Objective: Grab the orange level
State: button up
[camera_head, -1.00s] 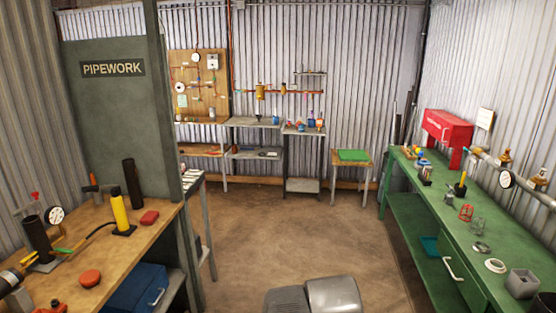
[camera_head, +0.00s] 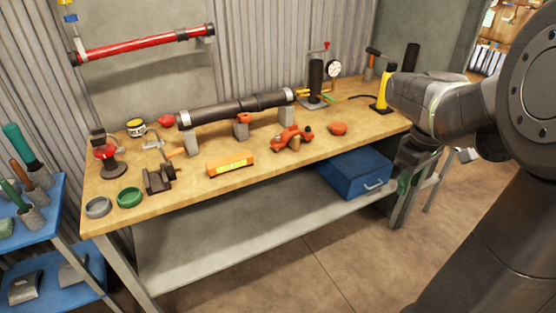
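The orange level (camera_head: 230,164) lies on the wooden bench top near its front edge, left of the middle. It is a short orange bar with a yellow strip on the side facing me. Nothing covers it. My arm comes in from the right side of the view, well to the right of the level. My gripper itself does not show clearly.
The wooden bench (camera_head: 200,196) also holds a dark pipe (camera_head: 235,106) on grey blocks just behind the level. An orange-red tool (camera_head: 291,138) is right of the level, a dark vise-like tool (camera_head: 158,178) left of it. A blue toolbox (camera_head: 355,172) sits on the shelf below.

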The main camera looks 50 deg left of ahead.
aim_at(239, 160)
jog(key=u, duration=0.45)
jog(key=i+u, duration=0.1)
jog(key=u, duration=0.35)
jog(key=i+j+u, duration=0.1)
jog(key=u, duration=0.75)
jog(key=i+l+u, duration=0.15)
jog(key=i+u, duration=0.2)
jog(key=i+l+u, duration=0.55)
jog(key=u, duration=0.15)
jog(key=i+l, duration=0.25)
jog(key=l, duration=0.15)
